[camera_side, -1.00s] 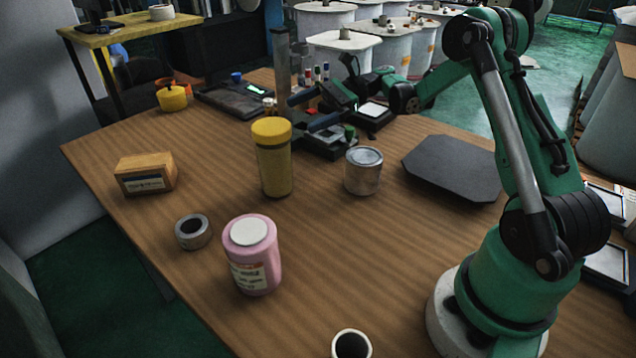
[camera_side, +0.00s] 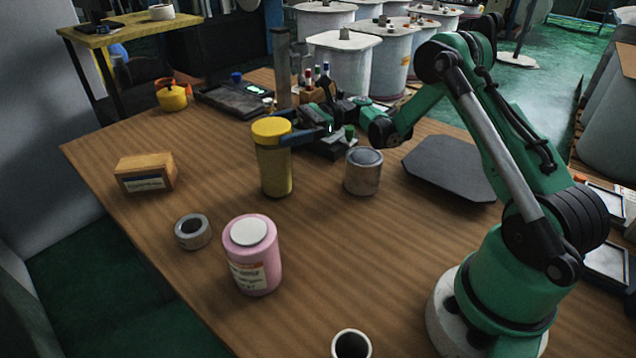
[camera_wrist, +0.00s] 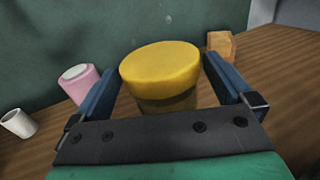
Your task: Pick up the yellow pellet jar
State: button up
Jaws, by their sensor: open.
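The yellow pellet jar (camera_side: 275,168) stands upright on the wooden table in the side view. In the wrist view its yellow lid (camera_wrist: 160,62) fills the middle, between two blue fingers. My gripper (camera_side: 284,139) is at the height of the jar's upper part, on its far right side. One finger is partly hidden behind the jar in the side view.
A pink jar (camera_side: 252,262), a tape roll (camera_side: 193,232) and a wooden box (camera_side: 146,173) stand left and in front. A metal can (camera_side: 362,174) stands close to the right of the yellow jar. A dark plate (camera_side: 449,168) lies farther right.

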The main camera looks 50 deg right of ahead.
jog(key=shift+x, duration=1.2)
grip_shut()
jog(key=shift+r, duration=0.1)
